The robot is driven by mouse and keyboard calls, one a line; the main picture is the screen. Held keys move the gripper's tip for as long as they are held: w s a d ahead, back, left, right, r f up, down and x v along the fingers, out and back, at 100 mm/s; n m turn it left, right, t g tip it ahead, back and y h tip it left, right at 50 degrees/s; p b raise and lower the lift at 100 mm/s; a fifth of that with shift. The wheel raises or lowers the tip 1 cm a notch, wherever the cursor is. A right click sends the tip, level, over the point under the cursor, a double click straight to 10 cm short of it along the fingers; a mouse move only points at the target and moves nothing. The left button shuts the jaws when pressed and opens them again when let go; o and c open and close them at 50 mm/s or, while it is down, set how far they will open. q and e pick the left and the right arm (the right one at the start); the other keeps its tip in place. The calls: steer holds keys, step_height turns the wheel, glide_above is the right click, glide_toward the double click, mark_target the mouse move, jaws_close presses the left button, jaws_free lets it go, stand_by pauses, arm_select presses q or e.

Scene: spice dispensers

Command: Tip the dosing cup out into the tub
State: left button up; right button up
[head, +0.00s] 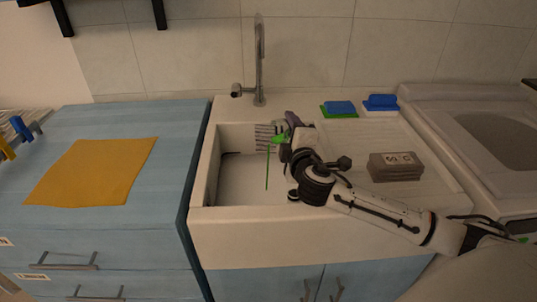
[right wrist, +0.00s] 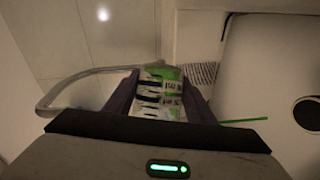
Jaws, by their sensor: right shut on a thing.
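My right gripper (head: 284,136) is over the sink basin (head: 235,184), at its back right. It is shut on a small green-and-white printed thing, whose green part (head: 277,140) shows beside the fingers. In the right wrist view the printed thing (right wrist: 158,97) sits between the two dark fingers. I cannot tell whether it is the dosing cup. A thin green rod (head: 267,168) stands out from near the gripper, down into the basin in the head view; it also shows in the right wrist view (right wrist: 245,121). I make out no separate tub. My left gripper is not in view.
A tap (head: 259,70) stands behind the basin. A grey labelled block (head: 395,168) lies on the ribbed drainboard to the right. Blue sponges (head: 340,107) (head: 381,102) lie at the back. An orange cloth (head: 92,172) lies on the blue counter at left, which is otherwise largely clear.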

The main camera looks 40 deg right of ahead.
steer(key=shift+a+r+n+h, duration=0.3)
steer(key=shift+r+n, duration=0.05)
steer(key=shift+n, duration=0.25)
stand_by(0.5)
steer(key=shift+a+r+n+t, duration=0.35)
steer(key=shift+n+t, duration=0.15)
steer(key=shift+n, duration=0.3)
stand_by(0.8)
